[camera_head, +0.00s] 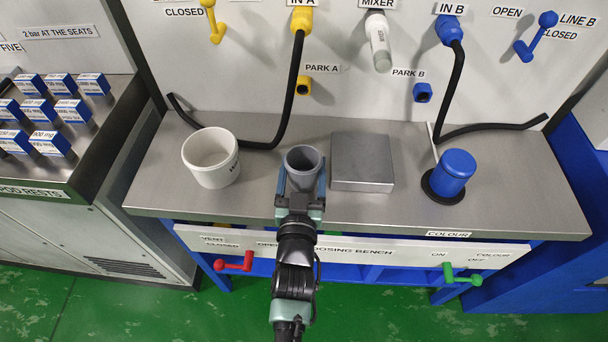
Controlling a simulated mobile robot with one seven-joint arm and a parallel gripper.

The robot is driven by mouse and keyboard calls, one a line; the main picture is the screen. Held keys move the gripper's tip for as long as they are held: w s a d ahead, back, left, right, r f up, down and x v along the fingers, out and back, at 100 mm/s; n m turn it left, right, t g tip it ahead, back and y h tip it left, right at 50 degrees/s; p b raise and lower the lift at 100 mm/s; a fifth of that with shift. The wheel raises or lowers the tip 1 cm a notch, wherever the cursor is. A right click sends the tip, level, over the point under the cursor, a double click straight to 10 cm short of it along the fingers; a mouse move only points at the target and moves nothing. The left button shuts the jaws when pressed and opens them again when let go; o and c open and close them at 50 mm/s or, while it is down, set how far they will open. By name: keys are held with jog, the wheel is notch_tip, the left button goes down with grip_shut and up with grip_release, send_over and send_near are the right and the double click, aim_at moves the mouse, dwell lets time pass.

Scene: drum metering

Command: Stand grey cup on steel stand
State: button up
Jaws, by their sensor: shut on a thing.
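The grey cup (304,158) is upright with its open mouth facing up, above or on the bench between the white cup and the steel stand. My gripper (301,182) is shut on the grey cup from the front, with its fingers around the cup's sides. The cup's lower part is hidden by my gripper, so I cannot tell whether it touches the bench. The steel stand (361,162) is a low, flat-topped grey block just right of the cup. Its top is bare.
A white cup (211,158) stands left on the metal bench (260,198). Red (234,263) and green (462,275) levers project from the bench front.

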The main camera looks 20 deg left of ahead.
jog(key=shift+f, duration=0.3)
jog(key=shift+f, duration=0.15)
jog(key=o, duration=1.3)
jog(key=shift+c, duration=0.2)
jog(key=v, duration=1.2)
jog(key=shift+r+p, duration=0.2)
jog(key=shift+p, duration=0.1)
